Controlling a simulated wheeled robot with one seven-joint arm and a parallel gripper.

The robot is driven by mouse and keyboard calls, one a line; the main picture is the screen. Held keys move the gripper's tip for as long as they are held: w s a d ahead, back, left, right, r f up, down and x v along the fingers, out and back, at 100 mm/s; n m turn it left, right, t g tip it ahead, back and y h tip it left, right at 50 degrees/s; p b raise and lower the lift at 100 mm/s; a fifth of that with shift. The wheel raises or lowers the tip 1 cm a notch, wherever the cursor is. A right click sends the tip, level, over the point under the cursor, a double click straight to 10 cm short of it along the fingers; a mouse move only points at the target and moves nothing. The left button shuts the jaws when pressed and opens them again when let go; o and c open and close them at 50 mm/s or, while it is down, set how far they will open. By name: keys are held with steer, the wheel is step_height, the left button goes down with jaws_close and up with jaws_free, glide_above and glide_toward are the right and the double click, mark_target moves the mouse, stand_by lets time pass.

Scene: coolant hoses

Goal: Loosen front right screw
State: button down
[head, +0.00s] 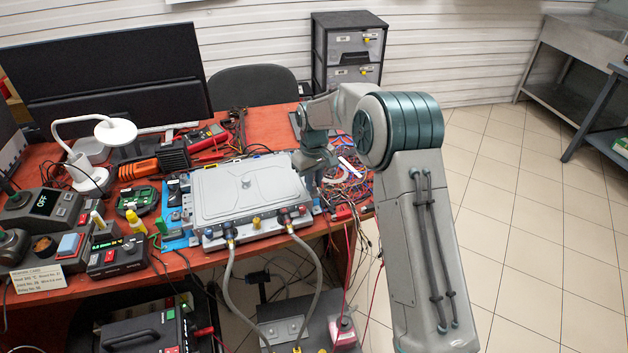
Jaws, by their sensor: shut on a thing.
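A grey coolant unit (248,188) with a flat lid lies on a blue base plate (180,243) on the red table. My gripper (313,186) points down at the right side of the unit, close to its front right corner. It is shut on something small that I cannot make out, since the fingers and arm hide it. The front right screw is too small or too hidden to tell apart. Two grey hoses, a left one (227,285) and a right one (318,270), run from the ports on the unit's front edge down below the table.
Tangled coloured wires (348,178) lie right of the unit. A white lamp (88,172), a multimeter (205,140) and control boxes (118,258) crowd the table's left side. A drawer cabinet (347,48) stands behind. The floor at right is clear.

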steer(key=c, duration=1.3)
jaws_free()
steer(key=shift+r, duration=0.15)
step_height(320, 180, up, 14)
steer(key=shift+f, duration=0.15)
steer(key=s+d+r+m+t+p, duration=0.1)
steer(key=s+d+r+m, duration=0.1)
steer(key=s+d+r, duration=0.35)
steer(key=s+d+r+m+t, duration=0.1)
steer(key=s+d+r+m, duration=0.1)
steer(key=s+d, duration=0.6)
steer(key=s+d+f+m, duration=0.1)
steer(key=s, duration=0.5)
steer(key=s+d+f+m, duration=0.1)
steer(key=s+d, duration=0.1)
steer(key=s, duration=0.5)
steer(key=s+d+f+m+p, duration=0.1)
steer(key=s+d+f, duration=0.1)
steer(key=s, duration=0.5)
steer(key=shift+s+m+t, duration=0.25)
steer(key=shift+m+t, duration=0.15)
